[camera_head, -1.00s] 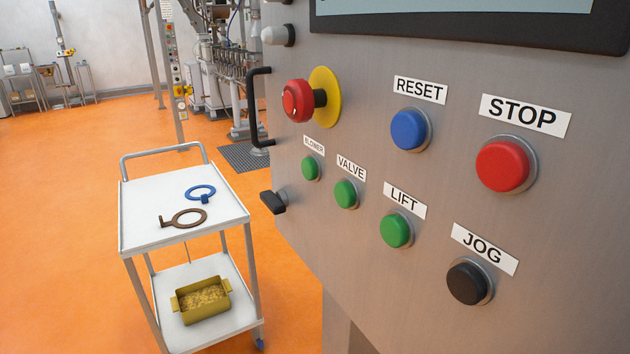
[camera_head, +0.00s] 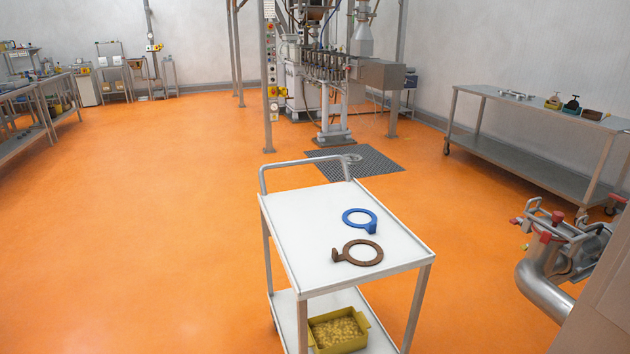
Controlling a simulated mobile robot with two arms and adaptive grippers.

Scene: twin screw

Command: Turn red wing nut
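At the right edge, a metal pipe fitting (camera_head: 545,287) with a clamp-like frame carries several small red parts. One red part (camera_head: 551,235) sits on its near side, and a smaller red part (camera_head: 516,221) sticks out to the left. These may be red wing nuts, but they are too small to tell their shape for sure. Neither of my grippers is in view.
A white cart (camera_head: 310,235) stands in front, holding a blue ring tool (camera_head: 347,217) and a brown ring tool (camera_head: 345,257). A yellow bin (camera_head: 368,321) is on its lower shelf. A long grey table (camera_head: 535,118) stands back right. Orange floor (camera_head: 150,230) is open at left.

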